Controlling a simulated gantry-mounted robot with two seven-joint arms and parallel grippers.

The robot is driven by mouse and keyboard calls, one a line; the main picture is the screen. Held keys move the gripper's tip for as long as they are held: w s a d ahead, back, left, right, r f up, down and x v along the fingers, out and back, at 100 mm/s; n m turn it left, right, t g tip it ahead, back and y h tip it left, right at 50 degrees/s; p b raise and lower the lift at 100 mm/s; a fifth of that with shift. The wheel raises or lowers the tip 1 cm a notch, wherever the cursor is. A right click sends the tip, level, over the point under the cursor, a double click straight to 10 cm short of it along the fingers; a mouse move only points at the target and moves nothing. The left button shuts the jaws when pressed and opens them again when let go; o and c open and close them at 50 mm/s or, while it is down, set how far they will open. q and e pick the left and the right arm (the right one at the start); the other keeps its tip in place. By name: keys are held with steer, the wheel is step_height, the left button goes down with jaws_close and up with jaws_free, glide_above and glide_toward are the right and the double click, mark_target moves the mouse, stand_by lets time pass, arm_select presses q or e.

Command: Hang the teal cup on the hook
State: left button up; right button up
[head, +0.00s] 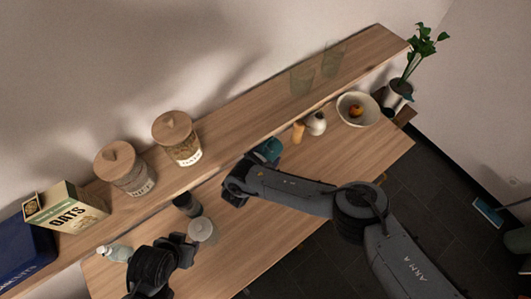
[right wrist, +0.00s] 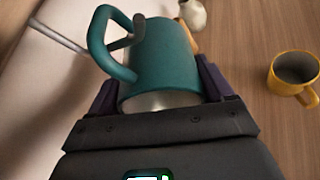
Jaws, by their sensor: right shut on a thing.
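The teal cup (right wrist: 160,62) fills the middle of the right wrist view, tilted, its handle to the left. My right gripper (right wrist: 160,95) is shut on it, one finger on each side. A thin grey hook rod (right wrist: 60,37) comes in from the left to the handle. A dark bent end shows within the handle loop, against the cup's side; whether it bears the cup I cannot tell. In the head view the teal cup (head: 268,150) is partly hidden by my right arm, under the shelf's front edge. My left gripper (head: 178,243) is over the table's lower left, away from the cup; its fingers are unclear.
The wooden shelf (head: 235,128) holds jars, an oats box (head: 68,207) and glasses. Below, the table (head: 255,235) carries a yellow mug (right wrist: 293,75), a white vase (head: 316,123), a bowl (head: 350,118), a dark cup (head: 187,204) and a pale container (head: 203,231). The table front is mostly clear.

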steer(key=o, duration=1.2)
